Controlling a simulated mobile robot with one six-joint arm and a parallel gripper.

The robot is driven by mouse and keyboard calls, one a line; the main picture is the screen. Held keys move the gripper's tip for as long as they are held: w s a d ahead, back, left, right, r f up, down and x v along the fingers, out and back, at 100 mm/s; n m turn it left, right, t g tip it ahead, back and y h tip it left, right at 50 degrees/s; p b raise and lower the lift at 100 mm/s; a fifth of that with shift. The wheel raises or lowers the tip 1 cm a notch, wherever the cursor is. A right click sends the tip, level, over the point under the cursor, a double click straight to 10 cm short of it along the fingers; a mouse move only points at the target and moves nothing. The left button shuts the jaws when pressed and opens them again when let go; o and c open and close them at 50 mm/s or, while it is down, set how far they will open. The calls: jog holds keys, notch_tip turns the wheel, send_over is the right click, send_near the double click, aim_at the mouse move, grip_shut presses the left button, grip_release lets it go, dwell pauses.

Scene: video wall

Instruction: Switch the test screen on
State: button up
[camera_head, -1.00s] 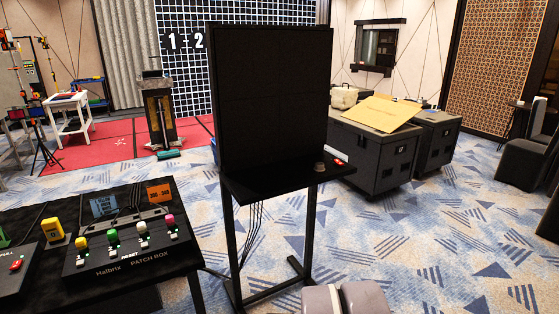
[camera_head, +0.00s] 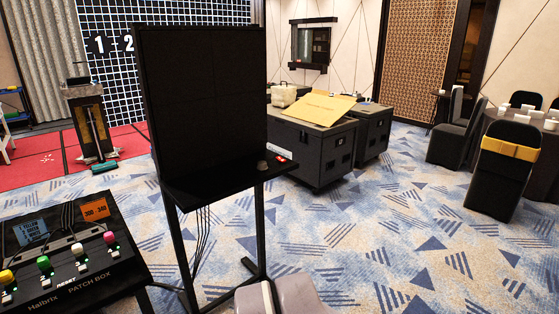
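The test screen (camera_head: 203,95) is a tall black panel on a black stand, left of centre in the head view. Its face is dark. A narrow black shelf (camera_head: 215,180) juts out below it. On the shelf's right end are a small grey-brown knob-like item (camera_head: 262,166) and a small red item with white beside it (camera_head: 281,159); they are too small to tell exactly. Pale grey rounded shapes at the bottom edge look like part of my own arm. My gripper's fingers do not show.
The patch box (camera_head: 75,255), with several coloured plugs, sits on a black table at lower left. Black cases (camera_head: 314,155) stand behind the screen, with a yellow board (camera_head: 315,106) on top. Chairs (camera_head: 504,170) stand at right. The patterned carpet right of the stand is clear.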

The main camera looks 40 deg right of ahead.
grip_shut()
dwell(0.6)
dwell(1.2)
